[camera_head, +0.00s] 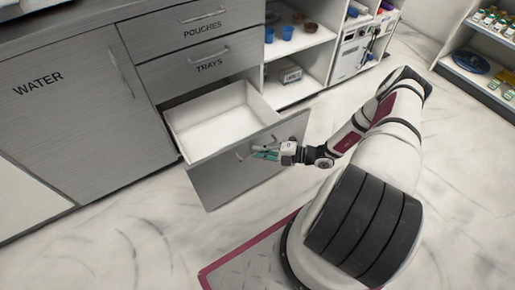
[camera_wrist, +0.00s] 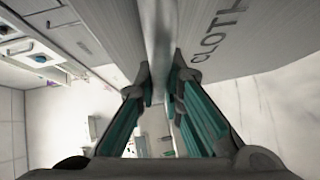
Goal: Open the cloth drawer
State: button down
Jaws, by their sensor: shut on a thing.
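The cloth drawer (camera_head: 225,180) is the lowest drawer under the TRAYS drawer and is pulled well out. Its white inside looks empty. Its grey front, lettered CLOTH, shows in the wrist view (camera_wrist: 265,45). The drawer's metal handle (camera_head: 241,157) runs across the front, partly hidden by my gripper. My gripper (camera_head: 262,154) is at the right part of the handle, shut on it. In the wrist view the green-padded fingers (camera_wrist: 160,95) lie on both sides of the handle.
The WATER cabinet door (camera_head: 70,110) is shut at left. Open shelves (camera_head: 300,45) with blue cups stand to the right. The marble floor before the drawer is clear up to my base.

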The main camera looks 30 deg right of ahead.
jog(key=c, duration=1.7)
grip_release()
jog(key=shift+d, duration=0.1)
jog(key=v, duration=1.2)
